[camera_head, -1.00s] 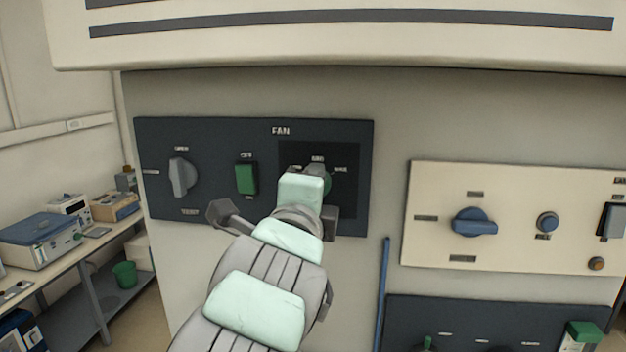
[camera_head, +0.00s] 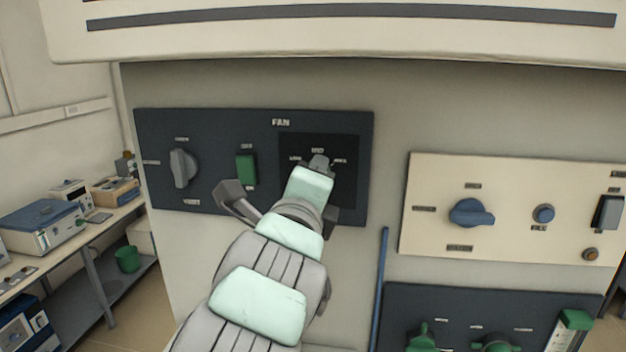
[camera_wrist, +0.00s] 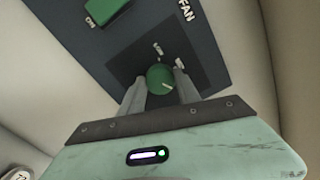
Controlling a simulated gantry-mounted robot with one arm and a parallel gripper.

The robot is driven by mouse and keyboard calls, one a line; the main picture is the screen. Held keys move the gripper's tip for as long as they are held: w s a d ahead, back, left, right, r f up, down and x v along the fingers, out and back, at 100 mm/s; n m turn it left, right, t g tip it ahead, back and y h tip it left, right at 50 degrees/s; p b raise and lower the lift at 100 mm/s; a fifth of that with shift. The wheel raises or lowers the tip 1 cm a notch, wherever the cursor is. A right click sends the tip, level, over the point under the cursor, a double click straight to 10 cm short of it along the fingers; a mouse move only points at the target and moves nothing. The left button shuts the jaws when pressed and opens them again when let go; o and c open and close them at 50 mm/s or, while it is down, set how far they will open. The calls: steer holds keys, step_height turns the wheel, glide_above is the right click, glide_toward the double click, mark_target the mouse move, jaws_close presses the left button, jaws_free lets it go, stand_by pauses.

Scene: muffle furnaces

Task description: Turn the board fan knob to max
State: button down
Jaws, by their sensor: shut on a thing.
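The FAN board (camera_head: 215,125) is a dark panel on the grey cabinet front, and it also shows in the wrist view (camera_wrist: 205,60). Its green round knob (camera_wrist: 160,77) has a pale pointer line and sits on a black square plate, with small labels around it. My gripper (camera_wrist: 160,90) is shut on the green knob, one finger on each side. In the head view my gripper (camera_head: 318,165) covers the knob, so the knob is hidden there. The labels are too small to read surely.
On the same board are a grey selector knob (camera_head: 183,168) and a green rocker switch (camera_head: 246,169). A cream panel (camera_head: 430,180) with a blue knob (camera_head: 471,213) is at right. A lower dark panel (camera_head: 400,305) has green knobs. A blue rod (camera_head: 381,285) stands between.

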steer(key=c, duration=0.9)
jaws_free()
steer(key=shift+o, duration=0.2)
steer(key=shift+s, duration=0.1)
steer(key=s+a+b, duration=0.1)
steer(key=s+b, duration=0.3)
steer(key=s, duration=0.6)
steer(key=shift+s+a, duration=0.25)
steer(key=shift+a, duration=0.05)
